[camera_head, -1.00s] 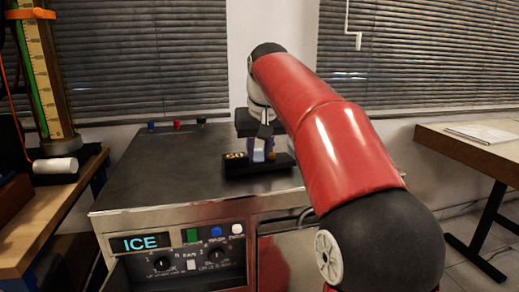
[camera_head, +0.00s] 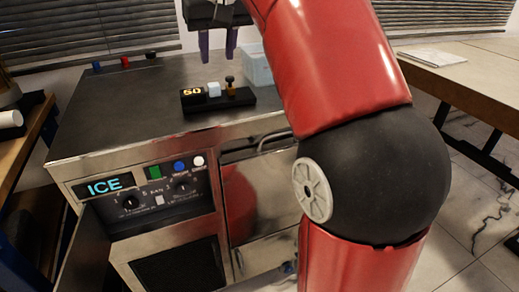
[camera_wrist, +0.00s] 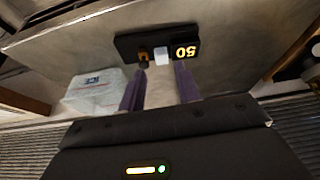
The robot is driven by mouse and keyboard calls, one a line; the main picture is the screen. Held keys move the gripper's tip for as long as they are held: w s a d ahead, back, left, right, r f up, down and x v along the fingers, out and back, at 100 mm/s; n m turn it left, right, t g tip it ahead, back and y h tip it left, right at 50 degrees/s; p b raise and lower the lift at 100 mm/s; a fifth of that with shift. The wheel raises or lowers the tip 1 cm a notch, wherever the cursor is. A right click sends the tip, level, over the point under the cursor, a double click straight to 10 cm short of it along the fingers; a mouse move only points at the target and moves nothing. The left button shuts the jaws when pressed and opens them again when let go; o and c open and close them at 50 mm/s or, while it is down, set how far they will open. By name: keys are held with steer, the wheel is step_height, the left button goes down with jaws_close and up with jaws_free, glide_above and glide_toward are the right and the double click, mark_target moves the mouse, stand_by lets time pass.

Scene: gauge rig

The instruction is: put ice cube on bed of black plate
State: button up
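The black plate (camera_head: 240,99) lies on the dark top of the metal cabinet. The small pale ice cube (camera_head: 214,89) sits on it, between the display reading 50 (camera_head: 193,95) and a brass knob (camera_head: 230,86). The wrist view also shows the ice cube (camera_wrist: 161,56) on the black plate (camera_wrist: 125,44). My gripper (camera_head: 218,58) is above and behind the plate, with its two purple fingers apart and nothing between them. In the wrist view my gripper (camera_wrist: 160,75) is open, and its fingertips are clear of the cube.
A pale blue box (camera_head: 256,68) stands on the cabinet behind the plate, partly hidden by my arm. The cabinet front has an ICE display (camera_head: 104,186) and knobs. The cabinet top (camera_head: 125,105) left of the plate is clear. A wooden table (camera_head: 480,70) stands at right.

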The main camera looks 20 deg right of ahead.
steer(key=s+f, duration=1)
steer(key=f, duration=0.3)
steer(key=s+f+t, duration=0.1)
steer(key=s+f, duration=1)
steer(key=f, duration=0.2)
steer(key=shift+s+f, duration=0.3)
